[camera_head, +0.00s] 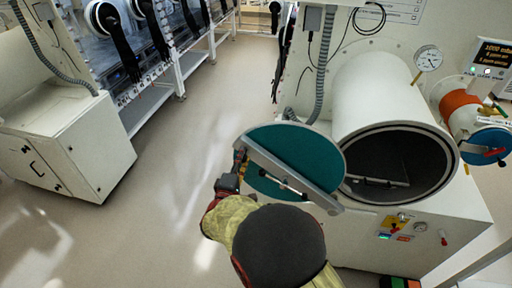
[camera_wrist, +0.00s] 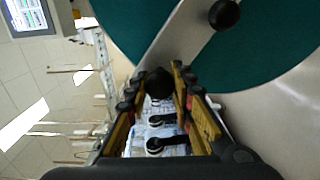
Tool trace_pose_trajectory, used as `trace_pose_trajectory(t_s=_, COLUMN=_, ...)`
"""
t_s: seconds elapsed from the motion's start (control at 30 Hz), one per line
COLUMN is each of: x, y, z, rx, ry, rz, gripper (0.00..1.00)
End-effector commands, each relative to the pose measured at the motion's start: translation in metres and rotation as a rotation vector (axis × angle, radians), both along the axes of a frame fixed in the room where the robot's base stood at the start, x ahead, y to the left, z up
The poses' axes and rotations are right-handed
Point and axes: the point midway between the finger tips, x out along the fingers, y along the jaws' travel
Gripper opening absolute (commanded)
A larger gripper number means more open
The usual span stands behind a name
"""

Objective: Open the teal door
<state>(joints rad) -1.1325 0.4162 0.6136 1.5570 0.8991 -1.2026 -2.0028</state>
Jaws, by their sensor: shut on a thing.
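The teal door (camera_head: 315,150) is a round disc with a grey bar (camera_head: 287,170) across its face. It stands swung out to the left of the white cylindrical chamber (camera_head: 375,90), whose dark round mouth (camera_head: 420,160) is uncovered. My gripper (camera_head: 240,160) is at the door's left edge, by the bar's end. In the wrist view, my gripper (camera_wrist: 158,85) has its fingers closed on a black knob (camera_wrist: 158,80) at the end of the bar (camera_wrist: 180,42). The teal face (camera_wrist: 275,50) shows beyond, with a second black knob (camera_wrist: 224,14). My arm hides part of the floor.
A flat grey tray (camera_head: 375,182) lies in the chamber. A smaller port (camera_head: 490,150) with a blue cover and a gauge (camera_head: 428,58) are at right. A white cabinet (camera_head: 65,150) stands at left. The floor (camera_head: 190,130) between is clear.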

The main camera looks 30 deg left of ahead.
Motion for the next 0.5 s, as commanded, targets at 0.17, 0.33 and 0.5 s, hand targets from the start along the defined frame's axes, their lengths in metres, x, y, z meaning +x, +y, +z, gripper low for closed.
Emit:
trace_pose_trajectory(t_s=0.17, x=-0.006, y=0.016, z=-0.023, rx=-0.055, ry=-0.017, rz=0.003, gripper=0.0)
trace_pose_trajectory(t_s=0.33, x=-0.007, y=0.022, z=-0.034, rx=-0.083, ry=-0.027, rz=0.002, gripper=0.0)
trace_pose_trajectory(t_s=0.5, x=-0.008, y=0.024, z=-0.037, rx=-0.092, ry=-0.031, rz=0.001, gripper=0.0)
